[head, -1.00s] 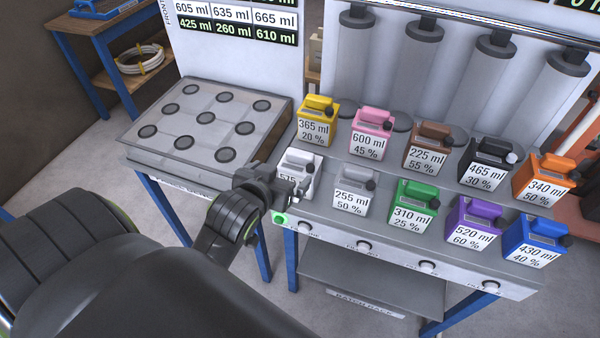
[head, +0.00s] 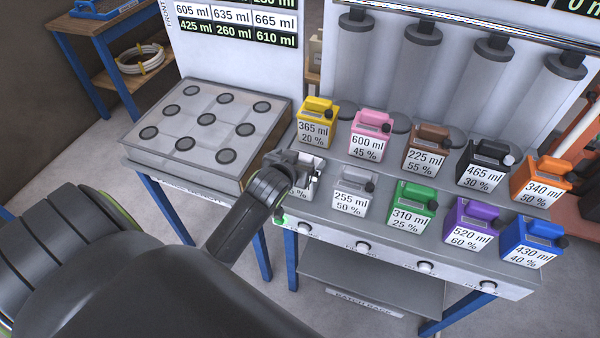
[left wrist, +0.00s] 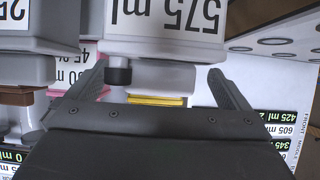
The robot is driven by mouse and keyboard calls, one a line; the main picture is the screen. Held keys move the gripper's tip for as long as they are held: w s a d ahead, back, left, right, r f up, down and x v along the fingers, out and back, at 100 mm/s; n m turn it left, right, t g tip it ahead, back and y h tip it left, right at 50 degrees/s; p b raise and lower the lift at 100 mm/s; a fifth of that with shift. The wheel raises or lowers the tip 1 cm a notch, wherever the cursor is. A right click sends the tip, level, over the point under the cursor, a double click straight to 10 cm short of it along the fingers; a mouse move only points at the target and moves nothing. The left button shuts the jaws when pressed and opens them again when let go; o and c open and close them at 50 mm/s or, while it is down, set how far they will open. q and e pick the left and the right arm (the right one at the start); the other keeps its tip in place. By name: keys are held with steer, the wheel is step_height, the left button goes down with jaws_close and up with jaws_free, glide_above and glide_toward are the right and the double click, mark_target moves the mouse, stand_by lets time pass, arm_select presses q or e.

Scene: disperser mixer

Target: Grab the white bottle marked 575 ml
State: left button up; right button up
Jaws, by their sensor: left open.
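The white bottle marked 575 ml stands at the left end of the front row on the rack. In the head view its label is mostly hidden behind my gripper, and part of its top (head: 318,163) shows. In the left wrist view the bottle (left wrist: 165,46) appears upside down, with its 575 ml label, dark cap and handle. My left gripper (head: 303,172) is open at the bottle's top. In the left wrist view the gripper's fingers (left wrist: 158,76) lie on either side of the cap and handle. I cannot tell whether they touch it. My right gripper is out of view.
The grey 255 ml bottle (head: 352,194) stands just right of the white one, and the yellow 365 ml bottle (head: 316,122) just behind. Several other coloured bottles fill both rows. A grey platform with round pads (head: 180,90) lies to the left.

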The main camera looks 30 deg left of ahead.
arm_select(q)
steer(key=shift+x, duration=1.5)
steer(key=shift+r, duration=0.1)
steer(key=shift+c, duration=0.4)
steer(key=c, duration=1.7)
steer(key=shift+w+r, duration=0.15)
